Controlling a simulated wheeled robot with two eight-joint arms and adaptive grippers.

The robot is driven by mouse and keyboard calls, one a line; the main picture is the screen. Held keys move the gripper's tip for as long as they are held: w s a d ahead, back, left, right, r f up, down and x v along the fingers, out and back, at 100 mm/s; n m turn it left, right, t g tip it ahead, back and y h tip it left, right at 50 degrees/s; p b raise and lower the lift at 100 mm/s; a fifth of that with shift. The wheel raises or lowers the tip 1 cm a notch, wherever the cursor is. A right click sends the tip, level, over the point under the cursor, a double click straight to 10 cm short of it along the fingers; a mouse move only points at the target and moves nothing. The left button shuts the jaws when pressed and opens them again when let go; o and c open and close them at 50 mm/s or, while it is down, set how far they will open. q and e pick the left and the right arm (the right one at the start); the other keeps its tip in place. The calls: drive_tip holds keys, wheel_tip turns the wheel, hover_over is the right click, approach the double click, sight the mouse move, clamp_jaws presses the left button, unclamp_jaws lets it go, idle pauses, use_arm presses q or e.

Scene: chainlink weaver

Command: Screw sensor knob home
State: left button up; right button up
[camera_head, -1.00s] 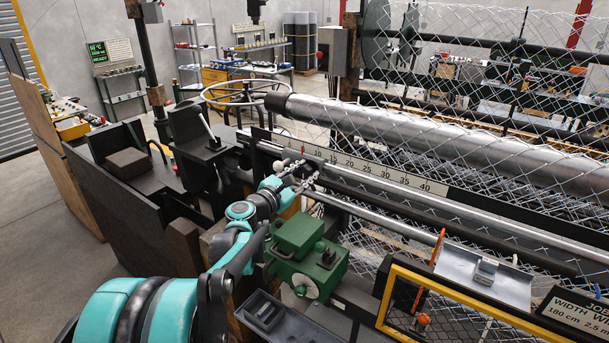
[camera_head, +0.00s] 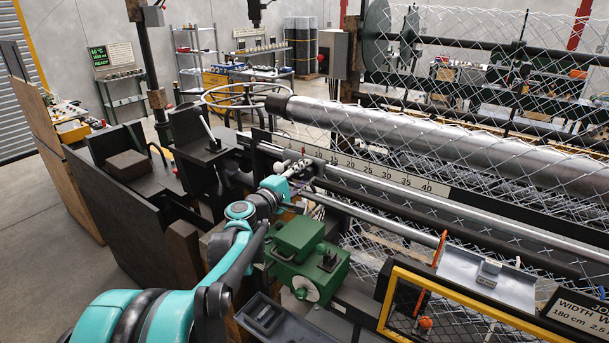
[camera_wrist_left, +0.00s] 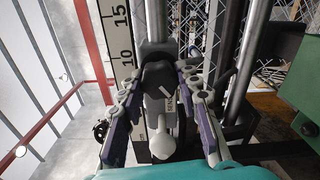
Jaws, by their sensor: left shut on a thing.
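The sensor knob (camera_wrist_left: 157,78) is a black knob with a white line on its face, in the upper middle of the left wrist view. My left gripper (camera_wrist_left: 160,70) has one finger on each side of the knob and is shut on it. A partly covered label beside the knob is only partly readable. In the head view my left gripper (camera_head: 300,171) is at the left end of the scaled rail, and the knob is hard to tell apart from the fingers there. My right gripper is in neither view.
A pale ball-ended lever (camera_wrist_left: 162,145) stands between my fingers, nearer the wrist. A green machine housing (camera_head: 300,240) is just right of my arm. The numbered scale (camera_head: 365,170) and steel rods run to the right. A yellow-framed mesh guard (camera_head: 455,312) is at lower right.

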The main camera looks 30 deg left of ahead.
use_arm(q)
drive_tip(key=m, duration=0.4)
drive_tip(key=shift+m, duration=0.3)
drive_tip(key=m, duration=0.4)
drive_tip(key=shift+d+m, duration=0.1)
drive_tip(key=shift+m, duration=0.2)
drive_tip(key=m, duration=0.4)
drive_tip(key=shift+m+b, duration=0.3)
drive_tip(key=shift+b, duration=0.05)
drive_tip(key=m, duration=0.4)
drive_tip(key=shift+d+m, duration=0.1)
drive_tip(key=shift+m, duration=0.6)
drive_tip(key=o, duration=1.2)
drive_tip(key=shift+c, duration=0.2)
